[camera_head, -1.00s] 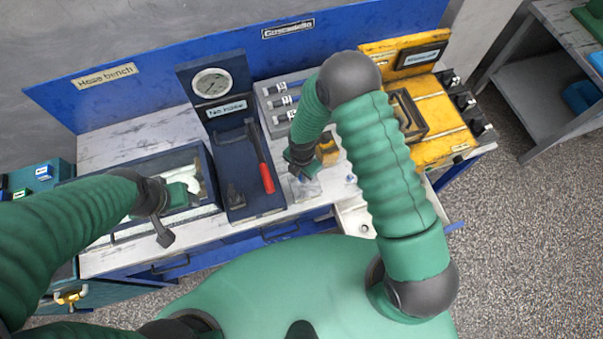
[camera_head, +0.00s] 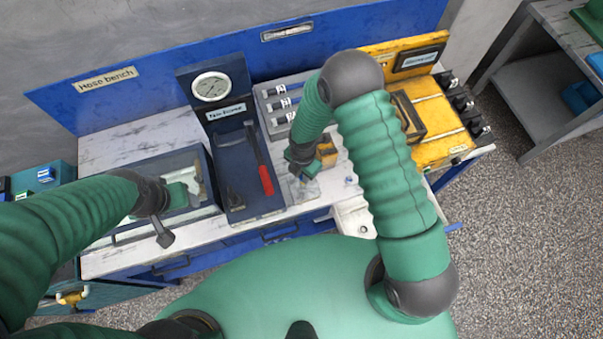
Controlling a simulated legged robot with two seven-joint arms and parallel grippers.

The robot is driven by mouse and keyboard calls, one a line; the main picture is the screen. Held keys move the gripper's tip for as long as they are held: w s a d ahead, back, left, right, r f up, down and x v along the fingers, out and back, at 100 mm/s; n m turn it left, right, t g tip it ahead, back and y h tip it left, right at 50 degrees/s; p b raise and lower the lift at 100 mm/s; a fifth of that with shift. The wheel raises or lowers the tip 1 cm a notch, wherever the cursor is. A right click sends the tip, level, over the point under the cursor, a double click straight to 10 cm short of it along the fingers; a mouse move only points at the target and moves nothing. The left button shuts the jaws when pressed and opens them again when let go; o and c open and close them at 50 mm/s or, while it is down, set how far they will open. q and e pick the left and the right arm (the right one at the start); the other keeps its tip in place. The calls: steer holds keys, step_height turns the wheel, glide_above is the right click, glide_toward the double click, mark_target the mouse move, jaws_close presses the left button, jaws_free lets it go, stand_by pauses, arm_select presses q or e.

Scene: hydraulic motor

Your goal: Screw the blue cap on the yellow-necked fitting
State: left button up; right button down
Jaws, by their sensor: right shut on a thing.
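My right gripper (camera_head: 304,174) points down at the middle of the bench, just left of a yellow-and-dark block (camera_head: 327,152). It is shut on a small bluish thing, mostly hidden by the fingers; I cannot tell for sure that it is the blue cap. A clear, greyish piece (camera_head: 308,190) sits directly below the fingertips; whether they touch is too small to tell. A tiny blue-and-white part (camera_head: 351,181) lies apart on the bench to the right. I cannot make out a yellow neck clearly. My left gripper (camera_head: 193,194) hangs over the glass-topped case (camera_head: 150,165); its jaws are unclear.
A dark gauge stand (camera_head: 212,86) with a red-handled tool (camera_head: 266,180) on its tray is left of my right gripper. A grey rack (camera_head: 280,98) stands behind. A yellow unit (camera_head: 436,118) fills the right end. A white bracket (camera_head: 354,216) sits at the front edge.

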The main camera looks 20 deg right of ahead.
steer(key=shift+d, duration=0.4)
steer(key=shift+a, duration=0.2)
steer(key=shift+f+b, duration=0.55)
steer(key=shift+f, duration=0.2)
steer(key=shift+s, duration=0.1)
steer(key=m, duration=0.2)
steer(key=shift+f+m+b, duration=0.2)
steer(key=shift+m+b, duration=0.1)
steer(key=m, duration=0.3)
steer(key=shift+r, duration=0.1)
